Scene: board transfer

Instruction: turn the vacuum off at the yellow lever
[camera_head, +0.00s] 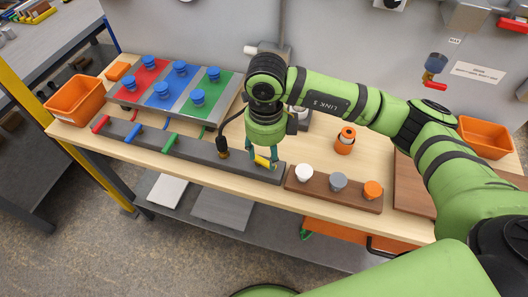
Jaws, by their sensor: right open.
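The yellow lever (263,162) sits near the right end of a long dark grey bar (205,154) along the front of the bench. Red (100,124), blue (133,133) and green (170,143) levers stand further left on the same bar. My right gripper (264,158) points down at the yellow lever, open, with its fingers close around or just above it. I cannot tell whether they touch it. The gripper partly hides the lever. My left gripper is not in view.
A panel with red, blue and green strips and blue knobs (198,97) lies behind the bar. A brown rack (325,190) with white, grey and orange pieces is just right of the gripper. Orange bins (76,99) (485,137) stand at both ends. A grey wall closes the back.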

